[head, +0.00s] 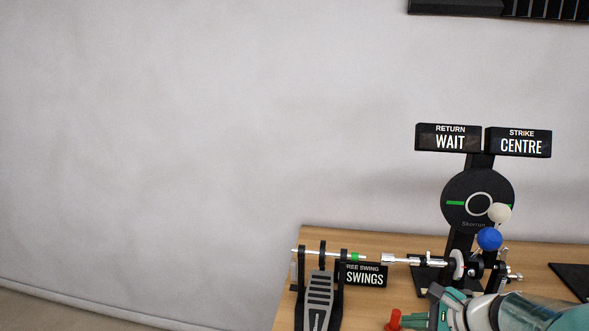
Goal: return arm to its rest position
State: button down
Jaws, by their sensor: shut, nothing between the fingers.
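My gripper (412,321) shows at the lower right, with my teal and grey arm coming in from the right edge. Its fingers point left and are shut, with nothing seen held between them. It is low in the picture, in front of the wooden table (412,244) and the pedal rig on it. The bottom edge of the picture cuts off part of the arm.
A black pedal (318,299) joins by a silver shaft (401,260) to a stand with a round dial (457,202), WAIT (449,138) and CENTRE (519,143) signs, and white (500,213) and blue (489,239) balls. A red piece (393,319) is by my fingertips. Left is clear wall.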

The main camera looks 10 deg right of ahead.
jog(key=s+a+r+n+g+h, duration=0.1)
jog(key=s+a+n, duration=0.4)
jog(key=n, duration=0.5)
jog(key=s+a+r+n+g+h, duration=0.1)
jog(key=s+a+r+n+h, duration=0.3)
jog(key=a+n, duration=0.5)
jog(key=s+n, duration=0.2)
jog(key=shift+s+a+n+g, duration=0.25)
jog(key=shift+a+n+g, duration=0.05)
jog(key=shift+a+g, duration=0.1)
jog(key=shift+d+r, duration=0.1)
jog(key=shift+d, duration=0.05)
